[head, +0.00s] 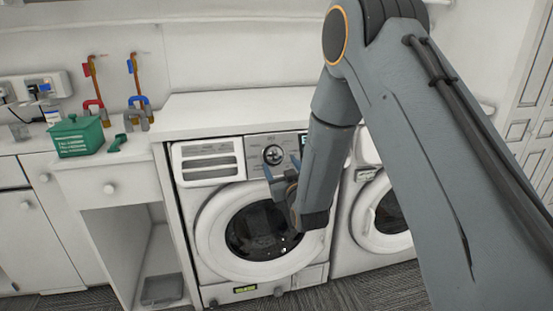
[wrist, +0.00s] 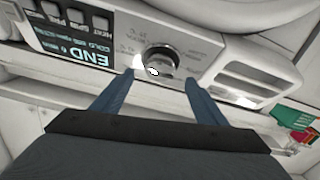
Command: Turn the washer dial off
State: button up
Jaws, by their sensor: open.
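The washer (head: 214,227) stands under the white counter, with its round door below the control panel. Its dial (head: 273,154) is a round silver knob at the middle of the panel. In the wrist view the dial (wrist: 160,61) lies ahead, roughly between my fingertips. The washer's display (wrist: 72,48) reads "END" there, left of the dial. My gripper (head: 282,172) is open, with its two blue fingers just in front of the panel, close to the dial. Nothing is between the fingers that I can see gripped. Whether a finger touches the dial is not clear. My arm hides part of the panel's right side.
A second front-loading machine (head: 385,222) stands to the right, partly behind my arm. The detergent drawer (head: 208,162) is left of the dial. A green box (head: 77,137) sits on the left counter. The white countertop (head: 230,108) above the washer is clear.

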aim_at(273, 155)
jog(key=shift+p+x, duration=0.35)
jog(key=shift+x, duration=2.4)
jog(key=c, duration=1)
jog(key=shift+c, duration=0.2)
